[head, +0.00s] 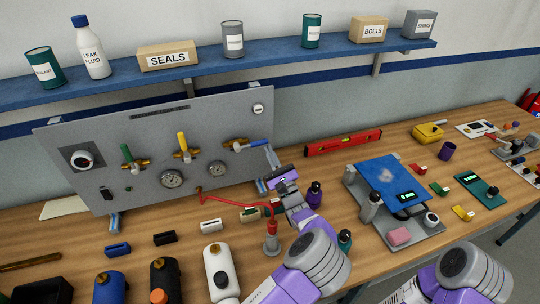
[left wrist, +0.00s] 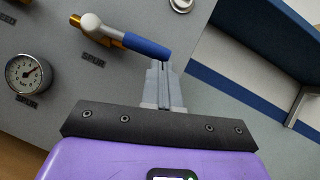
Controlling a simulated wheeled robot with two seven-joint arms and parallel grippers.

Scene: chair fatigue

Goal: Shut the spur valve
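The spur valve is the brass valve with a blue lever (head: 257,144) at the right of the grey panel; a small label below it seems to read SPUR. The blue lever (left wrist: 145,47) points right, roughly along the brass body (left wrist: 108,36). My left gripper (head: 270,155) is at the free end of the lever. In the left wrist view its fingers (left wrist: 160,66) are together, with only a thin line between them. The tips are at or just below the lever's end; I cannot tell whether they touch. My right gripper is out of view.
The panel (head: 225,108) also carries a green-handled valve (head: 126,153), a yellow-handled valve (head: 183,142) and gauges (head: 172,179). A red hose (head: 235,201) loops below.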

